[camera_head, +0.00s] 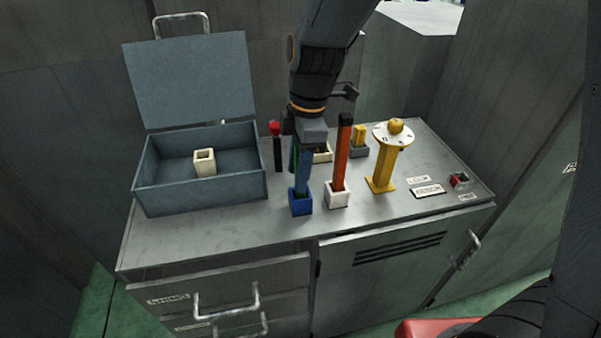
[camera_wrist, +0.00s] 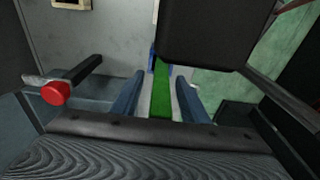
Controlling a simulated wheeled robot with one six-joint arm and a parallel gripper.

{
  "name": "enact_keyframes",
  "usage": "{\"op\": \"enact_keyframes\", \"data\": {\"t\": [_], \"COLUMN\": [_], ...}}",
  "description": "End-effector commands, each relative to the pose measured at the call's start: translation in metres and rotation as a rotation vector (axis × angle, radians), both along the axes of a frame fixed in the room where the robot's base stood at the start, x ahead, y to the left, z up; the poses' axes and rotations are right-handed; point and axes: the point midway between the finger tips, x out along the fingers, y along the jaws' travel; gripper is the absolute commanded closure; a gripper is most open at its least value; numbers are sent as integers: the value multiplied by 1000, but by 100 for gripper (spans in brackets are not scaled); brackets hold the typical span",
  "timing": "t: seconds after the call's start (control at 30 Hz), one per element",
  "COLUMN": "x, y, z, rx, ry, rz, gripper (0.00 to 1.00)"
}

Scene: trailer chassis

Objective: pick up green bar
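The green bar (camera_wrist: 162,92) runs between my gripper's (camera_wrist: 159,76) two blue-grey fingers in the wrist view, with a gap visible on each side. The fingers are open around it, and the bar's top lies close to the palm. In the head view my gripper (camera_head: 302,178) points down above the blue square holder (camera_head: 301,202). Only a thin green strip of the bar (camera_head: 293,157) shows beside the blue finger, which hides most of it. The bar appears to stand upright in the blue holder.
An orange bar with a black top (camera_head: 342,155) stands close right in a white holder (camera_head: 338,196). A red-topped black lever (camera_head: 276,148) is behind left. An open blue-grey box (camera_head: 205,205) holds a beige block (camera_head: 205,162). A yellow stand (camera_head: 382,170) is right.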

Motion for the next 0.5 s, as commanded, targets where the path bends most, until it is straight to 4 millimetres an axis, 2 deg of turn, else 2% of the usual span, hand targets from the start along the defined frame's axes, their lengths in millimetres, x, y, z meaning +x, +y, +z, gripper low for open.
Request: {"op": "enact_keyframes", "data": {"t": [0.03, 0.23, 0.5], "x": [0, 0, 0], "y": [0, 0, 0], "z": [0, 0, 1], "rx": [0, 0, 0], "ry": [0, 0, -1], "rz": [0, 0, 0], "gripper": [66, 100, 100]}}
